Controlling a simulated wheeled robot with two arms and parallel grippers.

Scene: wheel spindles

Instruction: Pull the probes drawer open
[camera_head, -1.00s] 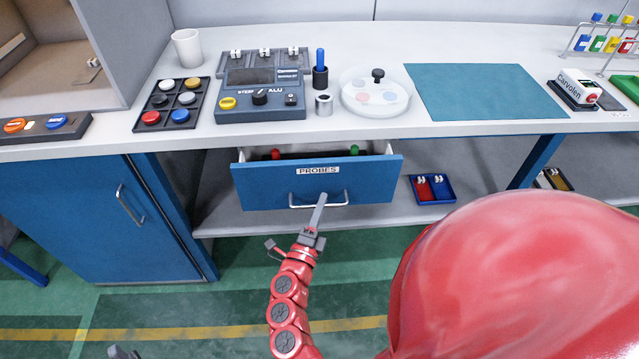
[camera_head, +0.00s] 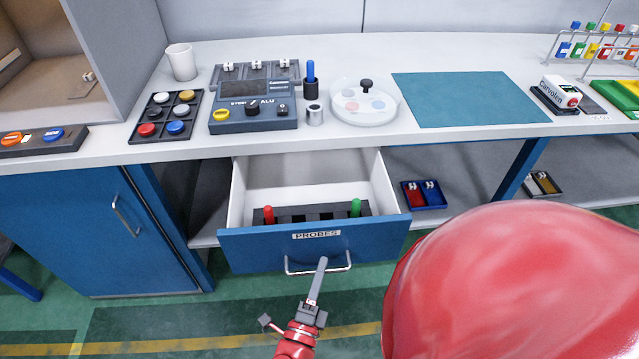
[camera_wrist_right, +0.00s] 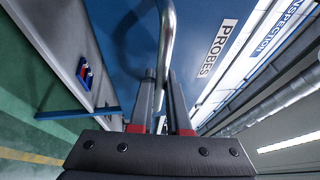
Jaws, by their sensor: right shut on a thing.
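The blue drawer labelled PROBES (camera_head: 270,248) stands well out from under the white bench. Its inside is open to view, with a dark rack (camera_head: 310,213) holding a red-handled probe (camera_head: 268,215) and a green-handled probe (camera_head: 355,207). My right gripper (camera_head: 321,268) is at the silver bar handle on the drawer's front. In the right wrist view its two fingers (camera_wrist_right: 162,100) are shut around the handle (camera_wrist_right: 167,40), and the PROBES label shows beside it. My left gripper is not seen in the head view.
The bench top holds a grey meter (camera_head: 253,105), a tray of coloured knobs (camera_head: 166,115), a round clear dish (camera_head: 363,103) and a teal mat (camera_head: 468,98). A blue cabinet (camera_head: 90,230) is at left. A lower shelf holds a red and blue bin (camera_head: 423,195). The floor before the drawer is open.

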